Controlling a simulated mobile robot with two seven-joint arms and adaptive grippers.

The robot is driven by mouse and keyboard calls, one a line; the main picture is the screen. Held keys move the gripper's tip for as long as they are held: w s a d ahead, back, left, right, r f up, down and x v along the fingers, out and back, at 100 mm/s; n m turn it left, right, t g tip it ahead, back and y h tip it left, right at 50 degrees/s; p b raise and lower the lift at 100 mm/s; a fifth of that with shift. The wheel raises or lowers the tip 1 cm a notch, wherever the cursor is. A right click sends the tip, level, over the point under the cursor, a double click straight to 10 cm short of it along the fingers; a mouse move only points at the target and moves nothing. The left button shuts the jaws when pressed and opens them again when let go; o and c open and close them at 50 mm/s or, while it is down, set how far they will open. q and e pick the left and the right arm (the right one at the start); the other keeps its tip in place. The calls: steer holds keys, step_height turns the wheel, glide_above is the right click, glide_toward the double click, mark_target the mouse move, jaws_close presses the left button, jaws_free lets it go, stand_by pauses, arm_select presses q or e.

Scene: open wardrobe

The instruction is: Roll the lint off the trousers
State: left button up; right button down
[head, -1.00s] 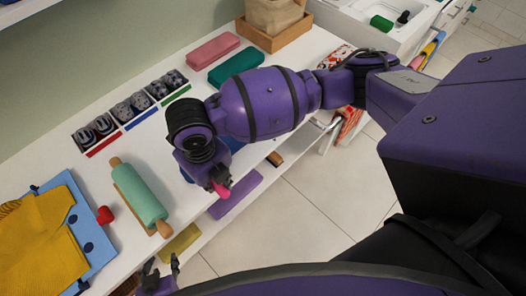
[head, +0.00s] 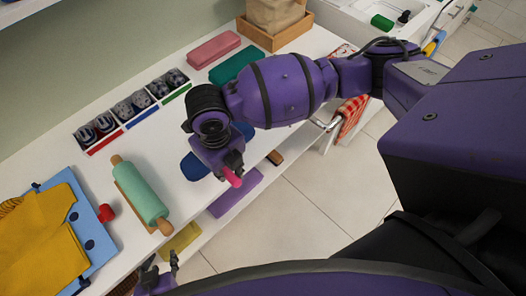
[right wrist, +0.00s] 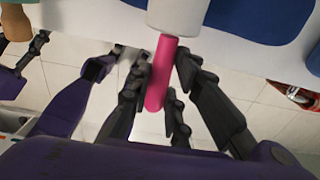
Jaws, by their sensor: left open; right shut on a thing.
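My right gripper (head: 233,162) is shut on the pink handle (head: 232,178) of the lint roller, above the front edge of the white shelf. In the right wrist view the fingers (right wrist: 160,76) grip the handle, and the white roller head (right wrist: 178,14) shows at the top edge, partly cut off. A folded yellow garment (head: 40,240), which looks like the trousers, lies on a blue board (head: 95,235) at the far left. My left gripper (head: 160,272) is open and empty at the bottom, in front of the shelf.
Blue flat shapes (head: 193,167) lie partly behind my right arm. Several boxes of rolled items (head: 130,108) line the back. Pink (head: 213,50) and green cases stand further right.

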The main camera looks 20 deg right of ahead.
steer(key=shift+w+d+r, duration=0.15)
steer(key=shift+w+d, duration=0.15)
steer(key=shift+d, duration=0.2)
steer(key=shift+d, duration=0.1)
steer(key=w+d, duration=0.4)
steer(key=d, duration=0.7)
steer(key=shift+d+f+b, duration=0.2)
steer(key=shift+b, duration=0.1)
stand_by(1.0)
steer(key=shift+w+r, duration=0.1)
steer(key=shift+r, duration=0.05)
step_height(320, 180, up, 8)
steer(key=p, duration=0.1)
stand_by(0.5)
steer(key=shift+a, duration=0.1)
stand_by(0.7)
